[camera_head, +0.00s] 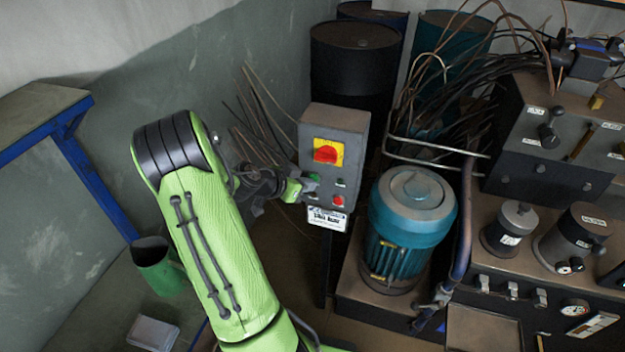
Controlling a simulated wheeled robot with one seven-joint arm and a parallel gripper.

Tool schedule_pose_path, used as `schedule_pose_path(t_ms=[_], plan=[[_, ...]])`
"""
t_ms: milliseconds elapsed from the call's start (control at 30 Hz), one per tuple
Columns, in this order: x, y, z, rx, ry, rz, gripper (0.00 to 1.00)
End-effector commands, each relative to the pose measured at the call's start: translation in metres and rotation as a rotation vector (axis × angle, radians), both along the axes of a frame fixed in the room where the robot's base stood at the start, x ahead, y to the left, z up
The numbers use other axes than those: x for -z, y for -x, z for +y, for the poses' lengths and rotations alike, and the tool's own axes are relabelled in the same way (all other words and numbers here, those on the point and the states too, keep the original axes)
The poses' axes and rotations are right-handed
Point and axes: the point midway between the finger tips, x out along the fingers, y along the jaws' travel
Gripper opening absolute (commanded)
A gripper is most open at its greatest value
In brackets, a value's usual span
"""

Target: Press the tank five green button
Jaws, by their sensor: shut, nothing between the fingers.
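A grey control box (343,122) stands upright on a post near the middle of the head view. It has a red rotary switch on a yellow plate (327,153) and a red button (338,201) low on its face. A white label (327,220) hangs below it; its text is too small to read surely. My gripper (304,187) is shut and empty, its tip at the lower left of the box face. A small green spot (314,177) shows just beside the tip. I cannot tell whether the tip touches it, as the gripper partly covers that area.
A teal motor (411,228) stands right of the box, with a bent pipe (461,220) beside it. Dark drums (352,65) and loose cables (440,85) are behind. A machine with levers (560,130) fills the right. A blue-framed table (50,125) and green bucket (158,266) are left.

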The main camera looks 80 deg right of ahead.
Motion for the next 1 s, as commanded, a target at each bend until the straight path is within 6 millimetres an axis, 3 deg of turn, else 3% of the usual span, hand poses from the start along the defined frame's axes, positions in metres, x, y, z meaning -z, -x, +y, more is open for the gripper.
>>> schedule_pose_path(t_ms=[433, 1000], plan=[[-0.001, 0.001, -0.002, 0.001, 0.003, 0.001, 0.0], [-0.001, -0.001, 0.016, 0.001, 0.002, 0.001, 0.0]])
